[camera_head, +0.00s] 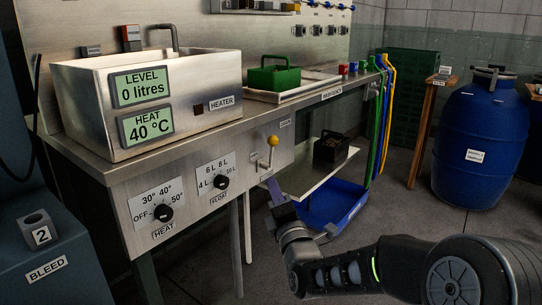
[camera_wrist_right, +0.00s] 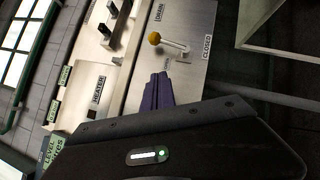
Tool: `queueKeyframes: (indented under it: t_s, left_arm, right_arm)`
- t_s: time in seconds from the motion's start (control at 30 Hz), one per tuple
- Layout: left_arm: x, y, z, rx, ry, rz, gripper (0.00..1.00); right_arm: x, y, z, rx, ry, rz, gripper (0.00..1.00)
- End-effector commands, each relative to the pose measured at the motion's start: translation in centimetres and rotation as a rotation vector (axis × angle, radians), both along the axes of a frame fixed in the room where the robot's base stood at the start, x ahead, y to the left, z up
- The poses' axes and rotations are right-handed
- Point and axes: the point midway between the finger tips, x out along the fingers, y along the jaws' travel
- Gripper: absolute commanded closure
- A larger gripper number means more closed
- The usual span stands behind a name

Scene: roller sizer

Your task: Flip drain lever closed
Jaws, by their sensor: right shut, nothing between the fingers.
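The drain lever (camera_head: 272,146) has a yellow ball knob on a metal stem and sits on the steel front panel, right of the float dial. In the head view its knob is at the top and the stem runs down. It also shows in the right wrist view (camera_wrist_right: 157,39), where a label reading CLOSED lies past the stem's far end. My right gripper (camera_head: 272,186) is below the lever, apart from it. Its purple fingers (camera_wrist_right: 158,91) are together with nothing between them. My left gripper is not in view.
The sink (camera_head: 190,75) reads 0 litres and 40 °C. The heat dial (camera_head: 162,214) and float dial (camera_head: 221,182) are left of the lever. A low shelf (camera_head: 300,184) with a dark box (camera_head: 331,148) and a blue tray (camera_head: 345,207) lie to the right.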

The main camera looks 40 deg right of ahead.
Motion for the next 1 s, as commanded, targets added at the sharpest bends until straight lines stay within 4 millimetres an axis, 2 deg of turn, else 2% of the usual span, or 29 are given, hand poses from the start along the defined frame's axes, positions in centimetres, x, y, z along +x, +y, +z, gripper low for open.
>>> queueKeyframes:
  t_s: [0.17, 0.5, 0.73, 1.0]
  left_arm:
    - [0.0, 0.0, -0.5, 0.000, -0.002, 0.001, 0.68]
    - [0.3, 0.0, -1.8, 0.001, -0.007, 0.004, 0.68]
    - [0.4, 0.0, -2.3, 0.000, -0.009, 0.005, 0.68]
    - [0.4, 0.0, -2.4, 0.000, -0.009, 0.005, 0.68]
  right_arm:
    - [2.3, -0.8, 0.5, 0.001, -0.001, 0.001, 1.00]
    - [8.5, -3.0, 2.1, 0.002, -0.002, 0.000, 1.00]
    - [9.5, -5.7, 3.5, 0.001, -0.002, 0.000, 1.00]
    - [9.8, -6.3, 3.9, 0.001, 0.000, 0.001, 1.00]
